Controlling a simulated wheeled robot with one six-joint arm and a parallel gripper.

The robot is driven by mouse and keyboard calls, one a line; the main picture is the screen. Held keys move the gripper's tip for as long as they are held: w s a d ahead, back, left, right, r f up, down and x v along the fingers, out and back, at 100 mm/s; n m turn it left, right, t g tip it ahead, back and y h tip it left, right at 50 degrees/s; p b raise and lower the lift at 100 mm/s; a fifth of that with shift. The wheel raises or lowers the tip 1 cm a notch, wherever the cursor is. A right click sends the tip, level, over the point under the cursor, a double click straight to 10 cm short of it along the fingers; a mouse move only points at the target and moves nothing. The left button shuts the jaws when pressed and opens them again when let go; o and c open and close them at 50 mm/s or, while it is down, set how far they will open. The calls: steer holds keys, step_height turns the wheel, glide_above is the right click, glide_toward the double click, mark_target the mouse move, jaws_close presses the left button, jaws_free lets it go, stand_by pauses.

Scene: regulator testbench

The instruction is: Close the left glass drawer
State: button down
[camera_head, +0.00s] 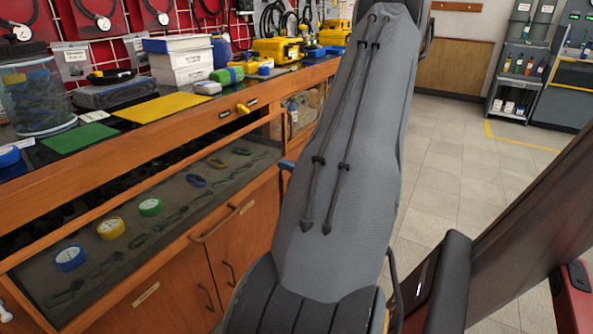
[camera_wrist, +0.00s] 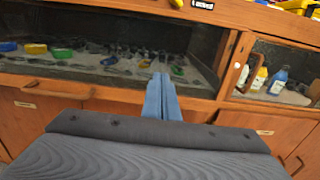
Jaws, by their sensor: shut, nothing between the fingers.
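The left glass drawer (camera_head: 190,190) has a wooden frame and a clear front under the workbench. Blue, yellow and green round items and dark tools show through the glass. A dark gap runs along its top edge below the counter, so it seems to stand open. In the wrist view the drawer (camera_wrist: 95,72) fills the upper left and middle. My gripper (camera_wrist: 161,80) has blue fingers shut together and empty, pointing at the drawer's lower right part. I cannot tell whether they touch it. In the head view my arm hides most of the gripper.
A right glass compartment (camera_wrist: 275,75) holds several bottles. Wooden cupboard doors (camera_head: 245,235) with handles are below. The counter holds a jar (camera_head: 38,95), white boxes (camera_head: 180,62), a yellow mat (camera_head: 165,107) and a green mat (camera_head: 80,138). Tiled floor (camera_head: 450,150) lies clear at right.

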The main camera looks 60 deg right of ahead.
mark_target(257, 156)
steer(key=w, duration=0.8)
steer(key=shift+w+a+b, duration=0.15)
steer(key=shift+b, duration=0.2)
